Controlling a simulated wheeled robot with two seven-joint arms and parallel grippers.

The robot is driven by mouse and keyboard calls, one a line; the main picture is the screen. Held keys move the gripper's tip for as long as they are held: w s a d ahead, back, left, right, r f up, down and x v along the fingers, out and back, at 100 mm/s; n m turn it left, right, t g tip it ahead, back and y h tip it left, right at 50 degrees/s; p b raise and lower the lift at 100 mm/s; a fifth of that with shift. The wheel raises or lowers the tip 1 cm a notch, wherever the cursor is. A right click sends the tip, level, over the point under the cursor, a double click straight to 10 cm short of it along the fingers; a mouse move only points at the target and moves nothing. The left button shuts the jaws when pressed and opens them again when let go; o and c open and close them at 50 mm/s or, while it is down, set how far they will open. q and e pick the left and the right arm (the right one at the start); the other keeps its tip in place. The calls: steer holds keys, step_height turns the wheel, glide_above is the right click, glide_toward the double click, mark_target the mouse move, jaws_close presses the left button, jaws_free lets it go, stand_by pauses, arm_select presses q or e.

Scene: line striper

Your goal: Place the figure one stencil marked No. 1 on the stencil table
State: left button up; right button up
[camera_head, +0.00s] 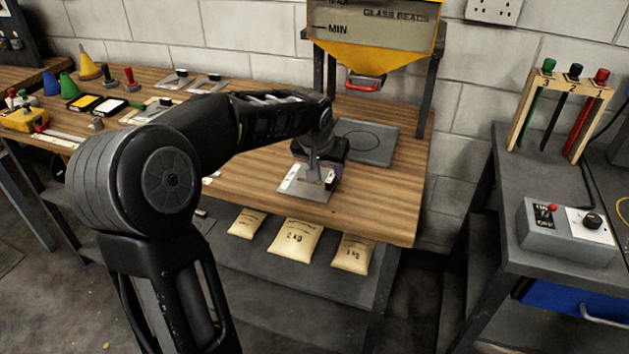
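My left gripper (315,172) reaches down over the wooden bench, left of the grey plate with a circle. Right under it is a flat grey metal stencil plate (313,195) with a white strip on its left side. The gripper covers the middle of this plate, and its number cannot be read. Whether the fingers are closed on it, and whether it touches the bench, cannot be made out. More flat stencils with dark handles (211,83) lie at the back left of the wooden bench (385,205). My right gripper is not in view.
A bead hopper (372,58) stands above the grey plate (376,149). Coloured cones (88,66) and small tools crowd the bench's left. Bags (294,240) lie on the shelf below. A grey bench at right holds a rack (557,88) and control box (560,235).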

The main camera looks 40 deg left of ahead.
mark_target(330, 177)
arm_select(q)
steer(key=p+x, duration=0.1)
steer(key=x, duration=0.3)
steer(key=shift+w+f, duration=0.15)
steer(key=shift+f, duration=0.15)
steer(key=shift+c, duration=0.3)
jaws_close()
stand_by(0.4)
